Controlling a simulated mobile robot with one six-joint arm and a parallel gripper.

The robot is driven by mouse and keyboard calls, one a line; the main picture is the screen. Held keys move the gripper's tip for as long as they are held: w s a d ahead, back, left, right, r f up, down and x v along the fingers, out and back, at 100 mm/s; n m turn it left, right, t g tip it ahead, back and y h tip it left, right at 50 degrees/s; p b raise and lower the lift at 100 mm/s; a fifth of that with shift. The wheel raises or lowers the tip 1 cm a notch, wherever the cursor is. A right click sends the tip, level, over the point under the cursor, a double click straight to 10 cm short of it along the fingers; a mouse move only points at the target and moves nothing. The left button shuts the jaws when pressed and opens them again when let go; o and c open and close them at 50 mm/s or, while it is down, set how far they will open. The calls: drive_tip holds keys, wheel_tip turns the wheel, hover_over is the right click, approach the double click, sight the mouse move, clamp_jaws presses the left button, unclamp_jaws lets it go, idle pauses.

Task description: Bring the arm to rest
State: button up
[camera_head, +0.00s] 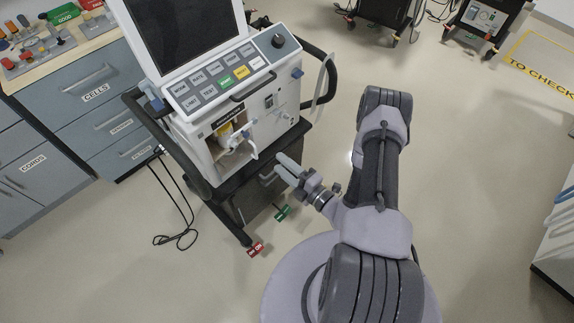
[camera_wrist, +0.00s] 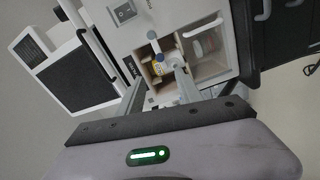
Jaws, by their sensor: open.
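My gripper (camera_head: 284,172) is in front of the ventilator's lower body in the camera_head view, at the end of my bent arm. In the wrist view my gripper (camera_wrist: 158,96) shows its two fingers apart, pointing towards the ventilator's open bay. The ventilator (camera_head: 214,100) stands upright on a wheeled cart, with a dark screen and a row of labelled keys. Nothing is visibly held between the fingers.
A drawer cabinet (camera_head: 88,82) with small parts on its top stands at the left. Black cables (camera_head: 176,238) lie on the floor. Other carts (camera_head: 482,24) stand at the back.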

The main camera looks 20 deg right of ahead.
drive_tip(key=shift+v, duration=1)
drive_tip(key=a+r+n+g+y, duration=0.5)
drive_tip(key=a+r+n, duration=0.1)
drive_tip(key=r+n, duration=0.35)
drive_tip(key=a+r+n+g+y, duration=0.5)
drive_tip(key=a+r+n, duration=0.1)
drive_tip(key=r+n, duration=0.35)
drive_tip(key=s+a+r+n+g+h, duration=0.3)
drive_tip(key=s+a+r+n+g, duration=0.3)
drive_tip(key=s+n, duration=0.45)
drive_tip(key=s+d+r+n+t+h, duration=0.2)
drive_tip(key=d+r+n+h, duration=0.1)
drive_tip(key=n, duration=0.6)
drive_tip(key=s+d+r+n+t+h, duration=0.2)
drive_tip(key=d+r+n+h, duration=0.2)
drive_tip(key=r+n+h, duration=0.2)
drive_tip(key=n+h, duration=0.2)
drive_tip(key=n, duration=0.1)
drive_tip(key=shift+s+d+t+b, duration=0.3)
drive_tip(key=shift+s+t+b, duration=0.05)
drive_tip(key=shift+t, duration=0.05)
